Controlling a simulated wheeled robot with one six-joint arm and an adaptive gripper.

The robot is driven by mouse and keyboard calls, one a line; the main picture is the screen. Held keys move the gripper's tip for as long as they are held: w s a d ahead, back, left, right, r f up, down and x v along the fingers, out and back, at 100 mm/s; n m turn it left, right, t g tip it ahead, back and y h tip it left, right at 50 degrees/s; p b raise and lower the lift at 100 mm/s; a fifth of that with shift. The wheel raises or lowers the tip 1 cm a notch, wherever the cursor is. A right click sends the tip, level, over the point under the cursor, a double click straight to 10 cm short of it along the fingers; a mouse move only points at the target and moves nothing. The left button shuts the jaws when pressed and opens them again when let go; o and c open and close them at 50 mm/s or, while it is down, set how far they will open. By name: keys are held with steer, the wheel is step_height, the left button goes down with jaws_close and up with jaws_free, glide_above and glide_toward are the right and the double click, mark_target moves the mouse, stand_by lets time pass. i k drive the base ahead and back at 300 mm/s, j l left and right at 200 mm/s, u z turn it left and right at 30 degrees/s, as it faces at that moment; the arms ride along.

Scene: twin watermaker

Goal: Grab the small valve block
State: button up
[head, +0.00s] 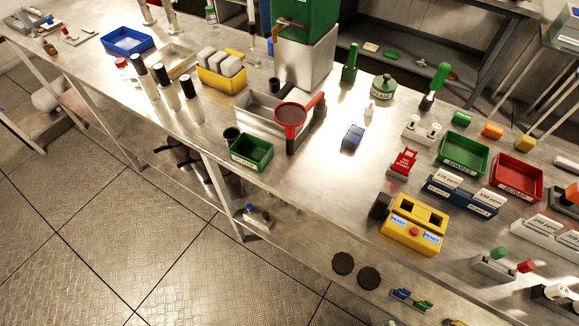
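My gripper is not in view. No label marks a small valve block, so I cannot tell for sure which thing it is. A small blue block (352,137) stands alone on the steel bench (330,185), right of a red-rimmed strainer (290,113). A grey block with a green and a red knob (494,265) sits near the bench's front at the right. A white block with two round tops (421,130) stands behind a red tag (403,163). Nothing touches the small blue block.
A green tray (250,152) stands at the bench's front edge. A yellow box with dark openings (412,225) is at the front right. Green (463,153) and red (517,177) bins stand at the right. Bare bench surrounds the blue block. Tiled floor (130,220) is open in front.

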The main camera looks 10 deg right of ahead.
mark_target(255, 216)
steer(key=i+j, duration=0.8)
steer(key=j, duration=0.25)
steer(key=i+j, duration=0.4)
steer(key=j, duration=0.1)
